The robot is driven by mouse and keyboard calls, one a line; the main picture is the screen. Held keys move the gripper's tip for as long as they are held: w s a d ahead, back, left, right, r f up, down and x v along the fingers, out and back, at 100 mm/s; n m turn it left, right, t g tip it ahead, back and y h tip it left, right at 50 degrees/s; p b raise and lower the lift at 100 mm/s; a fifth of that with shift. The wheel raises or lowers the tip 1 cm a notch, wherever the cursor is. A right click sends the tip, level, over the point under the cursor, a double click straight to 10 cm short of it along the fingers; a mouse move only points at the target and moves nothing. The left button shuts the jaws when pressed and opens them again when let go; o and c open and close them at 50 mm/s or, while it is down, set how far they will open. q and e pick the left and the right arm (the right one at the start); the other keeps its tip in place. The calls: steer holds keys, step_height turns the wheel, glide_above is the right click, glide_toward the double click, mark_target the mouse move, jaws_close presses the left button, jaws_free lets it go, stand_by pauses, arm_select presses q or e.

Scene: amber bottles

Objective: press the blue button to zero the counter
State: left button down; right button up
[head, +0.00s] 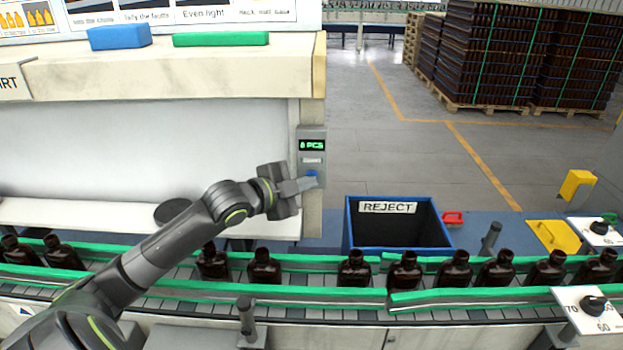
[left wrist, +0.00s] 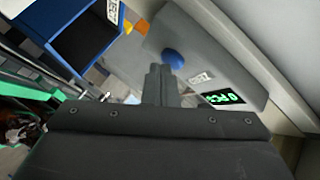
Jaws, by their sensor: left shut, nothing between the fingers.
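The blue button (head: 311,174) sits on a grey counter box (head: 312,150) fixed to a pale post. In the left wrist view the blue button (left wrist: 173,58) shows just beyond the tips of the shut fingers (left wrist: 160,72). I cannot tell whether the tips touch it. The display (left wrist: 222,97) is to the right. My right gripper is not in view.
A conveyor with green rails (head: 340,294) carries several amber bottles (head: 355,268) below my left arm. A blue reject bin (head: 347,228) stands right of the post. A shelf (head: 180,74) holds a blue block (head: 119,37) and a green block (head: 220,40).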

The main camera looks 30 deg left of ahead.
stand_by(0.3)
arm_select(q)
steer(key=shift+s+d+p, duration=0.4)
steer(key=shift+s+d, duration=0.05)
steer(key=shift+s, duration=0.3)
steer(key=s+d, duration=0.1)
steer(key=s+p, duration=0.1)
steer(key=s+d+p, duration=0.1)
steer(key=s, duration=0.1)
steer(key=shift+s+d, duration=0.1)
steer(key=shift+d, duration=0.2)
stand_by(0.7)
